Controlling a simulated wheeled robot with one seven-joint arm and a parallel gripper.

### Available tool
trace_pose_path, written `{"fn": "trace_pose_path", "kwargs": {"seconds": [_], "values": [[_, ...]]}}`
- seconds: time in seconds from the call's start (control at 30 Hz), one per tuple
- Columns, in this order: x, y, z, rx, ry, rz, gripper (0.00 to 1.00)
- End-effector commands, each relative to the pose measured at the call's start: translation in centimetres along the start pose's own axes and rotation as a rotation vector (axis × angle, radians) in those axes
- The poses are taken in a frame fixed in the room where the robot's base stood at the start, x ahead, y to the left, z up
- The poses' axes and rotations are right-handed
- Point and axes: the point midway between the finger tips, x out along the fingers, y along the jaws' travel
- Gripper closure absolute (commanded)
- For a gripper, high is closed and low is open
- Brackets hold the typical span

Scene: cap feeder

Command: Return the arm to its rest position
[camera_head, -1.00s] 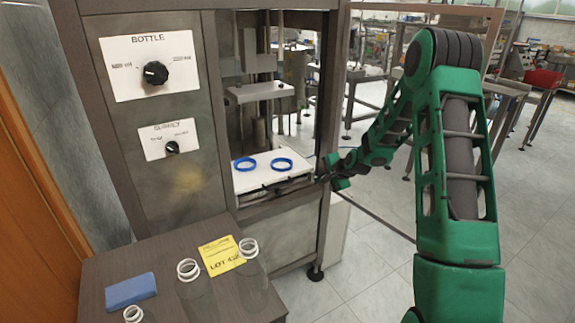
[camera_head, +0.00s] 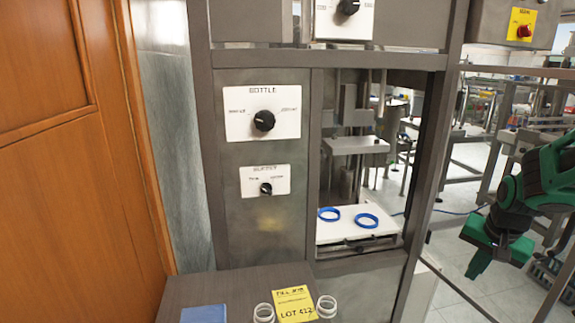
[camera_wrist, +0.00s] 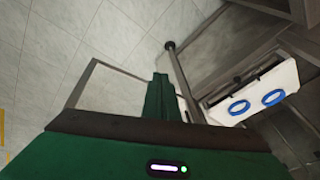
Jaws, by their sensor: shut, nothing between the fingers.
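My green gripper (camera_head: 492,252) hangs at the right edge of the head view, to the right of the cap feeder machine, with its fingers pointing down and nothing held. In the wrist view its shut fingers (camera_wrist: 160,98) stand up from the green palm over the floor. The white feeder tray (camera_head: 343,231) holds two blue rings, a left one (camera_head: 329,221) and a right one (camera_head: 357,221). The tray also shows in the wrist view (camera_wrist: 284,78), off to the right and apart from my fingers.
The machine has a BOTTLE knob (camera_head: 264,120) and a lower knob (camera_head: 265,189). A table (camera_head: 240,283) in front bears a blue block (camera_head: 203,314), a yellow lot card (camera_head: 294,302) and clear bottles. A wooden door (camera_head: 75,160) is on the left. Frames and benches stand behind on the right.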

Motion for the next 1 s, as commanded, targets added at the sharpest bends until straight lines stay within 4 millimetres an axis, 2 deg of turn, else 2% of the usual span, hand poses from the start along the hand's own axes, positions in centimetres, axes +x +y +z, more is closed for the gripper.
{"fn": "trace_pose_path", "kwargs": {"seconds": [0.03,0.2,0.4,0.5,0.7,1.0], "values": [[-1.5,1.3,1.4,-0.024,-0.013,0.019,1.0],[-5.4,5.8,6.5,-0.104,-0.087,0.08,1.0],[-8.8,10.4,13.0,-0.184,-0.194,0.11,1.0],[-9.8,11.9,15.5,-0.213,-0.239,0.112,1.0],[-10.7,13.3,17.9,-0.241,-0.286,0.108,1.0],[-10.7,13.4,18.0,-0.242,-0.287,0.108,1.0]]}}
